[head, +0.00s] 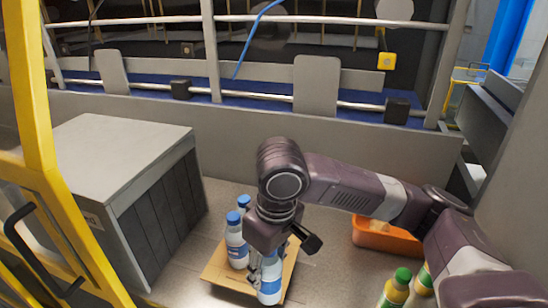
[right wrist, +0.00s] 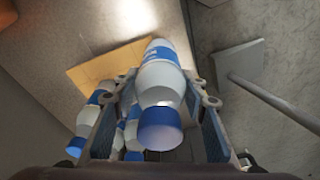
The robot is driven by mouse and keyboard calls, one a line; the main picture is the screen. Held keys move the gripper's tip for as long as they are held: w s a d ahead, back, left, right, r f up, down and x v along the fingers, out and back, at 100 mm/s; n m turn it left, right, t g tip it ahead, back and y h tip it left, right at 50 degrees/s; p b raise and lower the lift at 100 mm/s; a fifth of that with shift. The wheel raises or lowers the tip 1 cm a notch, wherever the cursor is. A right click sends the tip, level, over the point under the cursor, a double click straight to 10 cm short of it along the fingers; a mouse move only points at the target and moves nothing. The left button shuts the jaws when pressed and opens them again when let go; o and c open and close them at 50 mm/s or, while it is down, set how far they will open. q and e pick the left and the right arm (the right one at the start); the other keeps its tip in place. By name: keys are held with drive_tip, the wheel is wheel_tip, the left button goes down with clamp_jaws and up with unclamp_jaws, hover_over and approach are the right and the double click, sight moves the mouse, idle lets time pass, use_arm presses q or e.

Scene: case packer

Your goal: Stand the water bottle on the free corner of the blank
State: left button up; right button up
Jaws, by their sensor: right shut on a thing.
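The water bottle (head: 269,284), clear-white with a blue label, is held upright in my right gripper (head: 257,268) over the front right part of the blank. The blank (head: 222,274) is a flat brown cardboard sheet on the counter. In the right wrist view the bottle (right wrist: 163,80) is between the two fingers, blue cap towards the camera, and its far end overlaps the edge of the blank (right wrist: 100,65). I cannot tell whether its base touches the blank. Other water bottles (head: 236,246) stand on the blank to the left and behind, partly hidden. My left gripper is out of view.
An orange bin (head: 376,238) stands to the right behind my right arm. Green-capped bottles (head: 392,292) stand at the front right. A large grey box (head: 125,165) is on the left. Bare counter lies between the box and the blank.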

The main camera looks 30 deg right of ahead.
drive_tip(key=w+d+r+n+p, duration=0.2)
drive_tip(key=w+r+n+p, duration=0.7)
drive_tip(key=r+n, duration=0.2)
drive_tip(key=shift+w+d+g+y, duration=0.25)
drive_tip(key=shift+d+g+y, duration=0.1)
drive_tip(key=shift+g+y, duration=0.05)
drive_tip(key=shift+o, duration=0.2)
wheel_tip(320, 180, down, 12)
drive_tip(key=shift+b, duration=0.35)
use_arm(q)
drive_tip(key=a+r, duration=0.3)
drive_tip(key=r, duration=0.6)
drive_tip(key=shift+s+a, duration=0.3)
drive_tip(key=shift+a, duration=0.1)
use_arm(e)
drive_tip(key=shift+f, duration=1.2)
drive_tip(key=shift+a+f, duration=0.1)
drive_tip(key=shift+f, duration=0.35)
